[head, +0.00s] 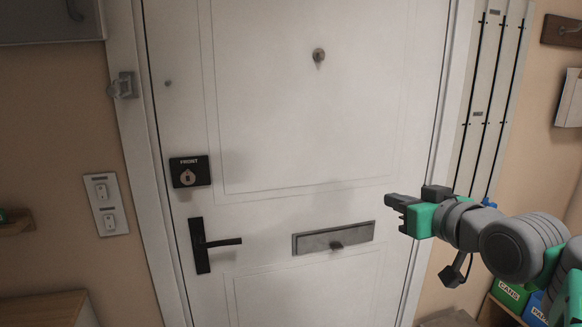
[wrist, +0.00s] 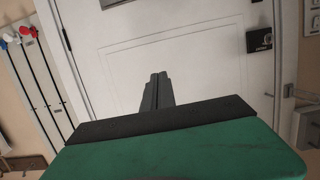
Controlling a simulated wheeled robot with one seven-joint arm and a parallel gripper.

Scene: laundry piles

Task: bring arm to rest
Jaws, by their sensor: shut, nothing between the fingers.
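My gripper (head: 396,207) is at the right of the head view, in front of the right part of a white door, pointing left. It is shut and holds nothing. In the wrist view the two dark fingers of my gripper (wrist: 157,80) lie together beyond the green housing. My arm reaches in from the right edge of the head view, raised clear of the surfaces around it.
The white door (head: 280,120) has a black lever handle (head: 218,244), a black lock plate (head: 190,172) and a grey mail slot (head: 334,238). Labelled bins (head: 512,293) stand low at the right, below my arm. A wooden surface (head: 42,310) is at the lower left.

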